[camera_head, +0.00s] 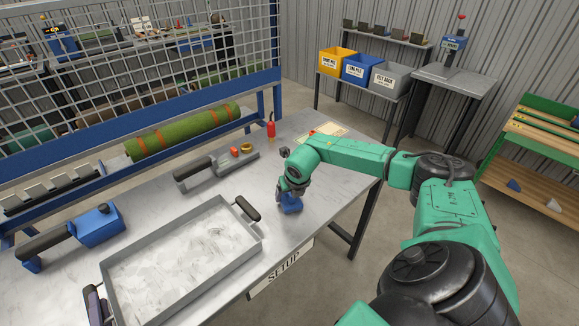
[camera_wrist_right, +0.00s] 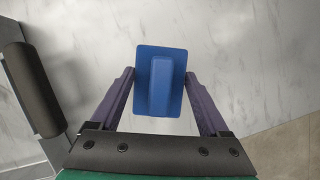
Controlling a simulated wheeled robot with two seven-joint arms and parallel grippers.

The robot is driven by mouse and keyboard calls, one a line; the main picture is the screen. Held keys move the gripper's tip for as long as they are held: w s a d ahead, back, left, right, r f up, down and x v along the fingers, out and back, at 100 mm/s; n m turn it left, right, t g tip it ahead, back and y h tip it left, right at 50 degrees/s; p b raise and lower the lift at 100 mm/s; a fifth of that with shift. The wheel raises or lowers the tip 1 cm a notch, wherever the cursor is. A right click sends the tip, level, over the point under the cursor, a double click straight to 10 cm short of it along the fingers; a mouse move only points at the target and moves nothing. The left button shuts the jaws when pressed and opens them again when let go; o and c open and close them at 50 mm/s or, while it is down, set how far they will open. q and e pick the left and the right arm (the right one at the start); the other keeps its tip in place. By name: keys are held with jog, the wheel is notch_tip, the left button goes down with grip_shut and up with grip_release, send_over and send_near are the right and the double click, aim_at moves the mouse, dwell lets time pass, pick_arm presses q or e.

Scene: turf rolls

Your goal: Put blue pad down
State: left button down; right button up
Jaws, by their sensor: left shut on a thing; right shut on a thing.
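The blue pad (camera_head: 291,206) is a small flat block with a raised ridge, near the table's right front edge. My right gripper (camera_head: 291,191) is over it, pointing down. In the right wrist view, the blue pad (camera_wrist_right: 161,82) sits between the two purple fingers of my right gripper (camera_wrist_right: 160,85), which are shut on it. I cannot tell whether the pad touches the table. At the lower left, my left gripper's purple fingertips (camera_head: 94,298) show at the grey tray's left handle and appear shut on it; the rest is out of view.
The grey tray (camera_head: 180,232) lies on the metal table left of the pad; its right handle (camera_head: 247,208) is close by. Bare table surrounds the pad.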

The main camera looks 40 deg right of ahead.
jog(key=o, duration=1)
jog(key=shift+f, duration=0.15)
jog(key=shift+o, duration=0.2)
jog(key=v, duration=1.2)
